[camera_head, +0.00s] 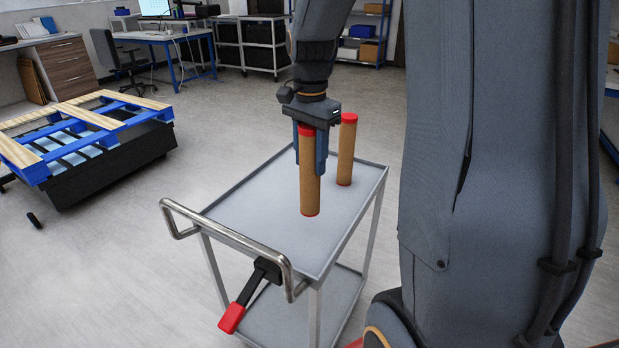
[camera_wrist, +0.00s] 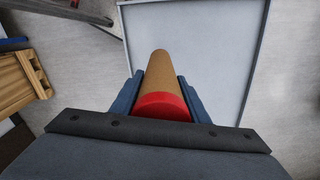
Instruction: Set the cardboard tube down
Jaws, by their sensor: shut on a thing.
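My gripper (camera_head: 309,164) is shut on a brown cardboard tube (camera_head: 310,190) with red ends. The blue-grey fingers clasp its upper part from both sides. The tube hangs upright over the grey top of a trolley (camera_head: 245,205); whether its lower end touches the top I cannot tell. In the wrist view, the held tube (camera_wrist: 160,75) runs away from the jaws (camera_wrist: 160,92), its red cap nearest. A second, similar tube (camera_head: 346,150) stands upright on the trolley, behind and right of the held one, apart from it.
The trolley has a metal push handle (camera_head: 228,237) and a red-tipped lever (camera_head: 232,317) at its near side. Its top is bare to the left of the tubes. A pallet on a black base (camera_head: 108,165) stands at left. Desks and shelves line the back.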

